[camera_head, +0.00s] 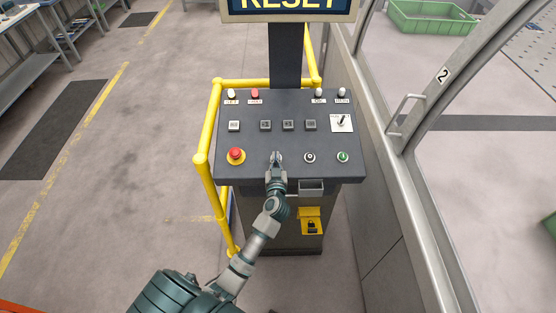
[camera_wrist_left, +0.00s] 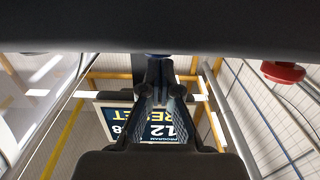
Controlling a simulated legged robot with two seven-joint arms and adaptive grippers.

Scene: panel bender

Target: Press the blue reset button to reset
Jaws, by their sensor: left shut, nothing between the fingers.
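The grey control panel (camera_head: 246,182) stands ahead of me in the head view. My left gripper (camera_head: 276,157) is shut and empty over the panel's lower row, between the red emergency stop (camera_head: 236,155) and a black round switch (camera_head: 310,157). The blue reset button is hidden behind the gripper in the head view. In the left wrist view a sliver of blue (camera_wrist_left: 158,55) shows at the panel edge, just beyond the fingertips of my left gripper (camera_wrist_left: 160,68). I cannot tell whether they touch. My right gripper is not in view.
A yellow rail (camera_head: 212,125) runs along the panel's left side and behind it. A green button (camera_head: 343,157) sits at the lower right. A sign reading RESET (camera_head: 290,8) hangs above on a post. A glass-walled enclosure with a grey frame (camera_head: 410,190) stands close on the right.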

